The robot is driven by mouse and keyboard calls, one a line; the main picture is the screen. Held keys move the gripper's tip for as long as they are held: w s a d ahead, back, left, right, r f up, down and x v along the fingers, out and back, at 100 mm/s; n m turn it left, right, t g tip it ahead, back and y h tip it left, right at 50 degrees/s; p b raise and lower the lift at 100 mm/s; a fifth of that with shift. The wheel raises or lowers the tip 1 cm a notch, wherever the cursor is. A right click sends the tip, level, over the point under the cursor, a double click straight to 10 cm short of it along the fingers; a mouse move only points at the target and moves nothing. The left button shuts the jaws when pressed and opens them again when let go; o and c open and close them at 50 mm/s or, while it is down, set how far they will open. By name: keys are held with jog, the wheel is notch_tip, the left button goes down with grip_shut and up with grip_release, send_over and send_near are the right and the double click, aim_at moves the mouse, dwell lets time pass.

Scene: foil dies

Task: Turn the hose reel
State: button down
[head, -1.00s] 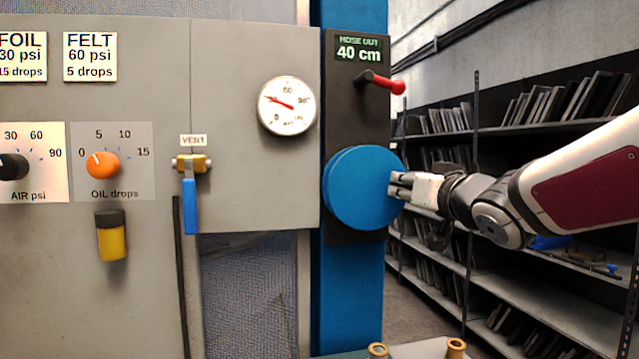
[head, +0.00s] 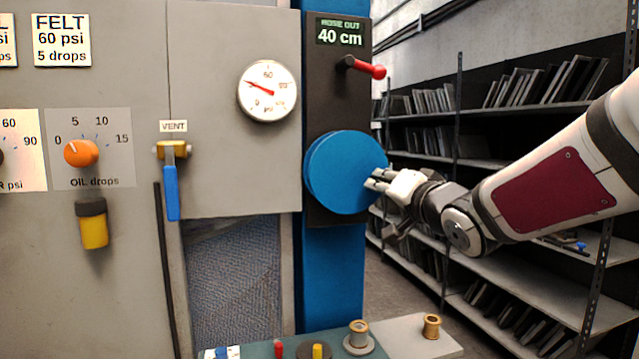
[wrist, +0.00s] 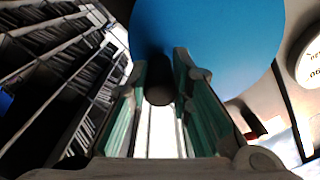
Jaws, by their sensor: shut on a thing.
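The hose reel (head: 338,173) is a round blue disc on a dark panel fixed to a blue post. The readout above it (head: 340,33) says HOSE OUT 40 cm. My gripper (head: 375,181) is at the reel's right edge in the head view. In the wrist view the blue reel face (wrist: 207,40) fills the top, and a short dark knob (wrist: 159,95) stands out from it between my fingers. My gripper (wrist: 160,75) is shut on this knob. The knob is hidden by the fingers in the head view.
A red-knobbed lever (head: 365,67) sticks out above the reel. A gauge (head: 267,91) and a blue-handled vent valve (head: 171,185) are on the grey cabinet to the left. Shelves of dark plates (head: 500,130) stand behind my arm. A bench with fittings (head: 395,338) is below.

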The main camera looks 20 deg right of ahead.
dwell(0.3)
jog(key=c, duration=1.4)
grip_release()
jog(key=shift+c, duration=0.2)
jog(key=s, duration=1.2)
jog(key=s+a+f+n+g+p, duration=0.2)
jog(key=s+a+f+n+g, duration=0.2)
jog(key=s+f+g, duration=0.3)
jog(key=s+a+f+n+g+p, duration=0.3)
jog(key=s+a+f+g, duration=0.3)
jog(key=s, duration=1)
jog(key=shift+f+n+g+p, duration=0.35)
jog(key=shift+f+n+g, duration=0.05)
jog(key=shift+f+n, duration=0.1)
